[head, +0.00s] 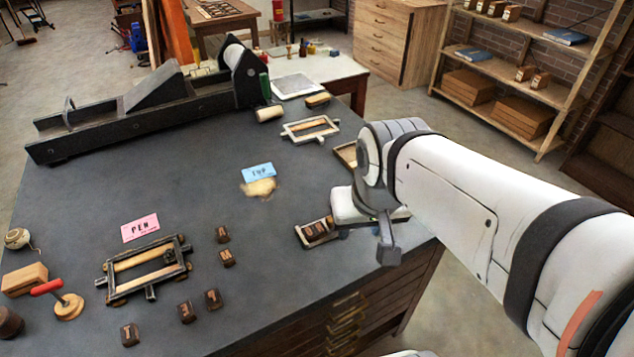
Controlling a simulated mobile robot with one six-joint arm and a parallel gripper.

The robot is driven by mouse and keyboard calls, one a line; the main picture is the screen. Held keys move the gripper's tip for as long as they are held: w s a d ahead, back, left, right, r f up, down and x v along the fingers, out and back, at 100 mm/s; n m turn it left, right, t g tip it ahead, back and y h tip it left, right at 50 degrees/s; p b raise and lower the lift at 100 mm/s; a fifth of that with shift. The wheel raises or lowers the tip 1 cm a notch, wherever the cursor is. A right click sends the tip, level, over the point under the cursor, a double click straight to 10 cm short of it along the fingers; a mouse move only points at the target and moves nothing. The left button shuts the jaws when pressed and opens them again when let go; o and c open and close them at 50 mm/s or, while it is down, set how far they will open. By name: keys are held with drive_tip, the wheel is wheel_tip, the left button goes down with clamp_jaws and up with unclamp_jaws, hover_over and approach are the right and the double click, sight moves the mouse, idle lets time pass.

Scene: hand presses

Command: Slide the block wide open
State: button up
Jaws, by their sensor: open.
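I cannot tell for sure which thing is the block. A small dark wooden tray (311,237) with brown pieces in it lies near the table's right edge. My gripper (346,231) is just right of this tray, mostly hidden by its own white hand and my arm. The bits of fingertip showing are apart, with nothing seen between them. A dark frame with wooden bars (130,264) lies front left, below a pink PEN card (140,228). A paler frame with a wooden bar (311,129) lies farther back.
A long black press (150,110) fills the back left of the dark table (200,190). Several small brown blocks (213,299) lie at the front. A red-handled tool (66,303) stands front left. A blue card (258,171) lies mid-table. The table between card and frames is mostly clear.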

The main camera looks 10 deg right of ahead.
drive_tip(key=w+f+m+g+b, duration=0.1)
drive_tip(key=w+f+m, duration=0.3)
drive_tip(key=w, duration=0.2)
drive_tip(key=w+f+m+g+b, duration=0.1)
drive_tip(key=w+f+m, duration=0.3)
drive_tip(key=w, duration=0.3)
drive_tip(key=w+f+m+g, duration=0.1)
drive_tip(key=w+f+m, duration=0.3)
drive_tip(key=w, duration=0.3)
drive_tip(key=shift+w+d+m+b, duration=0.1)
drive_tip(key=shift+d+m+b, duration=0.25)
drive_tip(key=shift+m, duration=0.55)
drive_tip(key=shift+w+f+m, duration=0.3)
drive_tip(key=shift+f, duration=0.35)
wheel_tip(320, 180, down, 7)
drive_tip(key=shift+f+p, duration=0.15)
drive_tip(key=shift+p, duration=0.3)
clamp_jaws()
